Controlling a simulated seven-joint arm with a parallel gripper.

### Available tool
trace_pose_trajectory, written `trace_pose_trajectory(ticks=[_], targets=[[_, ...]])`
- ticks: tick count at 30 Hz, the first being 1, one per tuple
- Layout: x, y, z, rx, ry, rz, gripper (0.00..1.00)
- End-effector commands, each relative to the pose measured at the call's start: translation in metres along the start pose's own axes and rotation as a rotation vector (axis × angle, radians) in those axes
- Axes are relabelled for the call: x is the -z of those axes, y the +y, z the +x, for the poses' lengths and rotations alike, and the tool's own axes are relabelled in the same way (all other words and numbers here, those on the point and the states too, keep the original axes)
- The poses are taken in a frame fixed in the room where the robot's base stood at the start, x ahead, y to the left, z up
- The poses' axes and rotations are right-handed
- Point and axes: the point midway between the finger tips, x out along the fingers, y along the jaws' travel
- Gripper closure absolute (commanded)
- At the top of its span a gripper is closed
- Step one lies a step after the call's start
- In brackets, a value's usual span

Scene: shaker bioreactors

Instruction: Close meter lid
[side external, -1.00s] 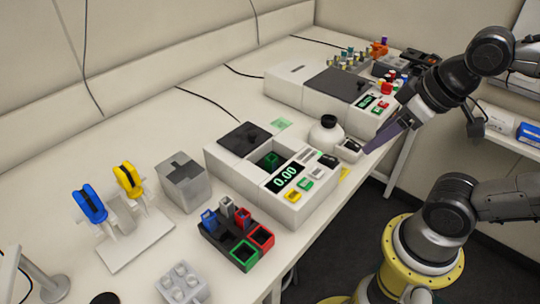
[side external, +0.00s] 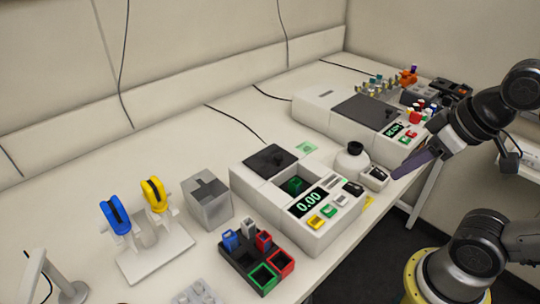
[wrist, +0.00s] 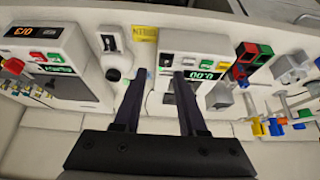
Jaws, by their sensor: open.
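The meter (side external: 315,235) is a white box with a display reading 0.00 and coloured buttons. Its dark lid (side external: 268,157) with a small knob lies at the back, clear of the open well. A dark green cuvette (side external: 294,186) stands in the well. My gripper (side external: 397,176) is in the air to the right of the meter, near the table's front edge, and empty. In the wrist view its two fingers (wrist: 159,72) are apart, with the meter's display (wrist: 198,76) beyond the right finger. The lid is not clear in the wrist view.
A cuvette rack (side external: 240,264), a grey box (side external: 207,203) and a pipette stand (side external: 157,255) are to the left.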

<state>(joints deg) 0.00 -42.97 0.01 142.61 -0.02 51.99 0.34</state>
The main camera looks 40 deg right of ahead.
Motion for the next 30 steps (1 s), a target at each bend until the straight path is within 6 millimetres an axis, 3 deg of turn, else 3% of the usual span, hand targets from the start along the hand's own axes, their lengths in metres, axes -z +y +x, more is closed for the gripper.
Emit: trace_pose_trajectory(ticks=[1,4,6,13,19,24,30], targets=[[0.008,0.000,-0.006,-0.001,0.020,0.002,0.70],[0.034,0.000,-0.018,0.000,0.045,0.004,0.88],[0.062,-0.003,-0.025,0.004,0.054,-0.001,1.00],[0.158,-0.019,-0.022,0.026,0.033,-0.035,1.00],[0.229,-0.046,0.014,0.047,-0.018,-0.080,1.00],[0.261,-0.069,0.056,0.059,-0.073,-0.118,1.00],[0.261,-0.084,0.089,0.063,-0.136,-0.144,1.00]])
